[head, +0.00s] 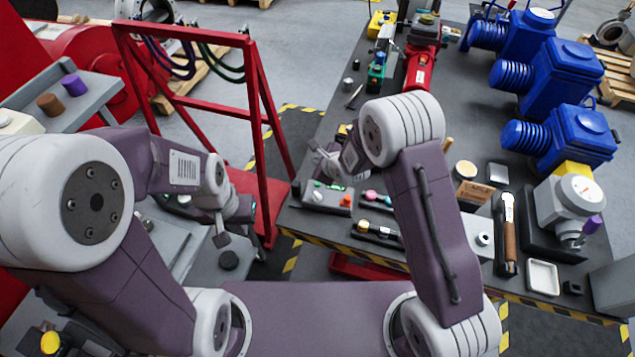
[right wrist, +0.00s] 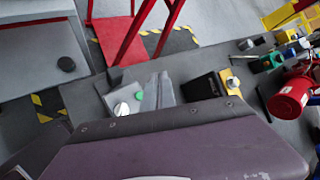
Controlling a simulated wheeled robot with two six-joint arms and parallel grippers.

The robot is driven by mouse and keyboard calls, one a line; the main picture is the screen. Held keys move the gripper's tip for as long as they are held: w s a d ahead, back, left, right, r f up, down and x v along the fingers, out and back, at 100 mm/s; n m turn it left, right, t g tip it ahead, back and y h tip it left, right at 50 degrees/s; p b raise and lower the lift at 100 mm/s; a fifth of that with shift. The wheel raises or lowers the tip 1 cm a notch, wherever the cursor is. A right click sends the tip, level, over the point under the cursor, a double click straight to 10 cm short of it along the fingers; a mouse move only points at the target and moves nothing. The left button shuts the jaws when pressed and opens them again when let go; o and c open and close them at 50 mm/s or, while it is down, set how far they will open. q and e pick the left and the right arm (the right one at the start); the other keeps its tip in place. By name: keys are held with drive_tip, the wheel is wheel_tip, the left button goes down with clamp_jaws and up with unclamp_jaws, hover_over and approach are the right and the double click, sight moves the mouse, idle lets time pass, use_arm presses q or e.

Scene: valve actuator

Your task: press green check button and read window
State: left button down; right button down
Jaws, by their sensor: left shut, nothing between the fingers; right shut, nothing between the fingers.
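A grey control box (head: 325,199) with a white knob (head: 317,196) and a small green button (head: 317,184) lies on the dark bench's left part. In the right wrist view the green button (right wrist: 139,96) shows beside the white knob (right wrist: 121,108). My right gripper (head: 320,155) is shut and empty, just beyond the box in the head view. Its grey fingers (right wrist: 161,86) show just right of the green button; I cannot tell whether they touch. I cannot make out a readable window. My left gripper (head: 222,239) is shut and empty over the grey side table.
A red frame (head: 262,130) stands left of the bench. A black and yellow device (right wrist: 228,82) lies right of my right gripper.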

sight(319, 185)
wheel_tip(319, 185, down, 9)
drive_tip(key=b, duration=0.7)
drive_tip(key=shift+r, duration=0.1)
drive_tip(key=shift+s+r, duration=0.1)
idle(1.6)
drive_tip(key=shift+f+b, duration=0.4)
drive_tip(key=shift+f, duration=0.05)
